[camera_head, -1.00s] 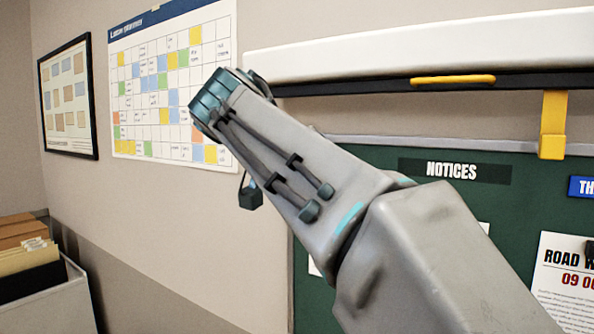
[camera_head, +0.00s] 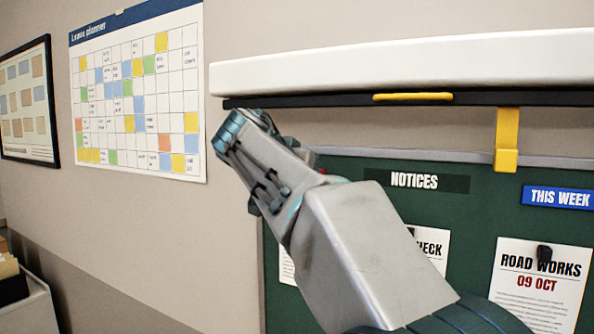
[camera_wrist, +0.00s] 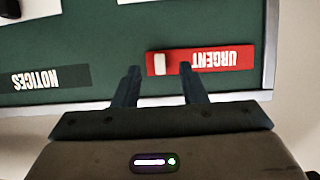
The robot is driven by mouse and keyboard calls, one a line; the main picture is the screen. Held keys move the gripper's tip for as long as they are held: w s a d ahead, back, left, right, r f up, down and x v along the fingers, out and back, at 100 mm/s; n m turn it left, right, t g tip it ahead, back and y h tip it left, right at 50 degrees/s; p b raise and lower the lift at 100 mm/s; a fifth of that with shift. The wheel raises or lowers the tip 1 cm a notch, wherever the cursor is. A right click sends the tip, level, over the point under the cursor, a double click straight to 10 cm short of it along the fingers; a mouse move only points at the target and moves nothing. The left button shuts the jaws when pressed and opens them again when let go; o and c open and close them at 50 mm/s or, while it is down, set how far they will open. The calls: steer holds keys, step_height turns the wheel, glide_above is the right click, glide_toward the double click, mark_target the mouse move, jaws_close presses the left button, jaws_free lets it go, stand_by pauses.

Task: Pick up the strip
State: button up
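Three label strips show on the green board. A red strip reading URGENT (camera_wrist: 215,58), with a small white tab near one end, appears upside down in the wrist view near the board's edge. A dark strip reading NOTICES (camera_head: 416,181) is also in the wrist view (camera_wrist: 40,79). A blue strip reading THIS WEEK (camera_head: 557,197) is at the right in the head view. My gripper (camera_wrist: 160,72) is open and empty. Its fingertips point toward the red strip's tabbed end, with the tab between them in the picture; contact cannot be told. My arm hides most of this area in the head view.
The green board (camera_head: 480,215) has a pale frame and pinned papers, including a ROAD WORKS sheet (camera_head: 542,275). A long white housing (camera_head: 400,65) with a yellow handle runs above it, and a yellow bracket (camera_head: 507,140) hangs down. A leave planner (camera_head: 140,95) is on the left wall.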

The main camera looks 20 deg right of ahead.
steer(key=shift+p+x, duration=0.4)
steer(key=shift+x, duration=1.2)
steer(key=shift+r, duration=0.1)
jaws_close()
steer(key=shift+r, duration=0.15)
steer(key=w+a+r, duration=0.2)
steer(key=a+r, duration=0.2)
steer(key=a, duration=0.2)
steer(key=w+a+r, duration=0.2)
steer(key=a+r, duration=0.1)
steer(key=a, duration=0.4)
steer(key=shift+a+r, duration=0.2)
steer(key=shift+r, duration=0.2)
